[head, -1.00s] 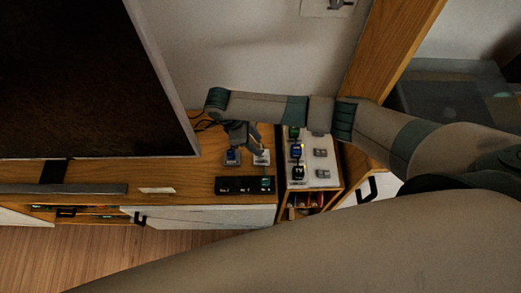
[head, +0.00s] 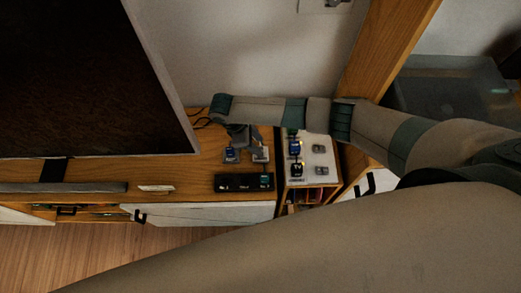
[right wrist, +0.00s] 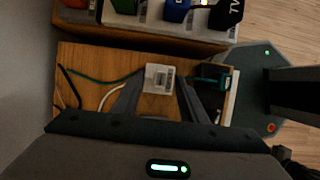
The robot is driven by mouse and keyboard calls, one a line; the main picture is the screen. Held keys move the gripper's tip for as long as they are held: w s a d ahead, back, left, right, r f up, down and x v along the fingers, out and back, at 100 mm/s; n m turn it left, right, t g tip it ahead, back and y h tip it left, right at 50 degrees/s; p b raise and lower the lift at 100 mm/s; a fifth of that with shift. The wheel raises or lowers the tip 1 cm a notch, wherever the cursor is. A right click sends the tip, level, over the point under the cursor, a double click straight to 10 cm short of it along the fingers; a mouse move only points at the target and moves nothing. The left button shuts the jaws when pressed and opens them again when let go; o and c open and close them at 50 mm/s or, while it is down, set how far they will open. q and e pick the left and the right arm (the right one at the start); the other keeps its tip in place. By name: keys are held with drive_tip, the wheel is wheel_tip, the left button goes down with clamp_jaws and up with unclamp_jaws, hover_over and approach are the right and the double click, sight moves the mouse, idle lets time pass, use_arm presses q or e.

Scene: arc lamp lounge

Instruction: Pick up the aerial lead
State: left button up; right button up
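My right gripper (head: 247,150) points down over the wooden cabinet top, beside the black box. In the right wrist view its two fingers (right wrist: 158,88) stand apart, with a pale grey socket-like block (right wrist: 158,78) between or just beyond their tips; contact cannot be told. A white lead (right wrist: 110,95) runs on the wood towards the left finger and passes out of sight behind it. No readable label marks the aerial lead, so I cannot tell for sure which one it is. A blue plug (head: 231,154) sits left of the gripper in the head view. My left gripper is not in view.
A black box (head: 240,183) lies at the cabinet's front edge. A large screen (head: 80,80) stands at left. Loose cables (head: 205,122) lie near the wall.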

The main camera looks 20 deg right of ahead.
sight(260, 148)
drive_tip(key=shift+p+x, duration=0.35)
drive_tip(key=shift+x, duration=1.75)
drive_tip(key=shift+a, duration=0.2)
clamp_jaws()
